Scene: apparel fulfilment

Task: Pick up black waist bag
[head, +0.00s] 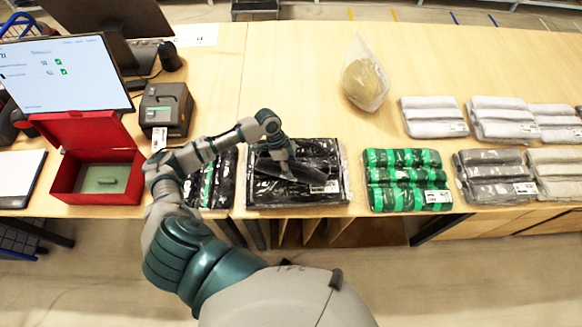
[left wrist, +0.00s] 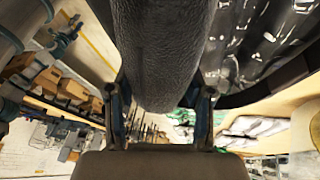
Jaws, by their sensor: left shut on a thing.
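The black waist bag (head: 293,171) is a dark, elongated piece above the black plastic-wrapped pack at the table's front edge. My left gripper (head: 284,158) reaches over it from the left and is shut on it. In the left wrist view the bag (left wrist: 163,50) is a dark, grained, rounded form between the two fingers. It hides much of the middle of that view. In the head view the fingertips are partly hidden by the wrist and the dark bag. My right gripper is not in view.
The black wrapped pack (head: 325,155) lies under my gripper. Green-and-black packs (head: 408,180) lie right of it, with grey and white packs (head: 432,117) beyond. An open red box (head: 97,160), a label printer (head: 166,108) and a monitor (head: 62,75) stand left. A clear bag (head: 365,78) stands behind.

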